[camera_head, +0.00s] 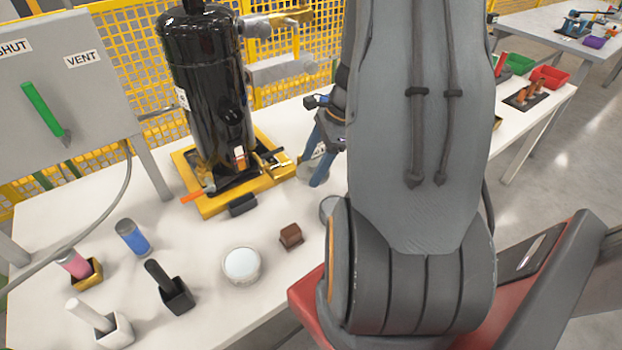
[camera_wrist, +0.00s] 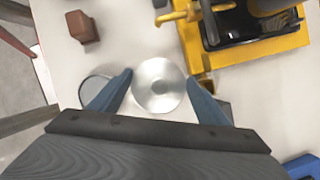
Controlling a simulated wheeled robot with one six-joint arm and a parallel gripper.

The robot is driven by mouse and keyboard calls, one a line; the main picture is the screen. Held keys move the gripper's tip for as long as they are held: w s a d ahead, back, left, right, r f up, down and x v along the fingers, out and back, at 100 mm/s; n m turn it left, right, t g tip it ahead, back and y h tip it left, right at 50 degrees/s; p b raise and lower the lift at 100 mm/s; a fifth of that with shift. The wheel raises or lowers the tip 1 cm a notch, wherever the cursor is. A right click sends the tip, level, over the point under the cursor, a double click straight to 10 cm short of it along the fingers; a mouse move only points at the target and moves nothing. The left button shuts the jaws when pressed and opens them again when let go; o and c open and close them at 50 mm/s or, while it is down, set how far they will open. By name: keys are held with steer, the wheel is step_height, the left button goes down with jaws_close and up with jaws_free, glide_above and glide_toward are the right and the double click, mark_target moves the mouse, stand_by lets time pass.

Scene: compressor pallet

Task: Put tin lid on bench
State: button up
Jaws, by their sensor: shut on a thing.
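The tin lid (camera_wrist: 158,86) is a round silver disc with a brighter centre. In the wrist view it sits between the two blue fingers of my gripper (camera_wrist: 159,78), which are shut on it. In the head view my gripper (camera_head: 320,165) points down over the white bench (camera_head: 130,215), just right of the yellow pallet. The lid is mostly hidden there by the fingers, and I cannot tell its exact height above the bench.
A black compressor (camera_head: 205,90) stands on the yellow pallet (camera_head: 205,208). A round grey thing (camera_wrist: 97,90) is partly behind the left finger. A brown block (camera_head: 290,236), a round white-topped tin (camera_head: 241,265) and a black holder (camera_head: 176,297) stand nearer on the bench.

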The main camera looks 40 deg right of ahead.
mark_target(313, 189)
steer(key=shift+f, duration=2.85)
steer(key=shift+f, duration=0.2)
steer(key=o, duration=1)
steer(key=shift+o, duration=0.2)
steer(key=shift+r, duration=0.1)
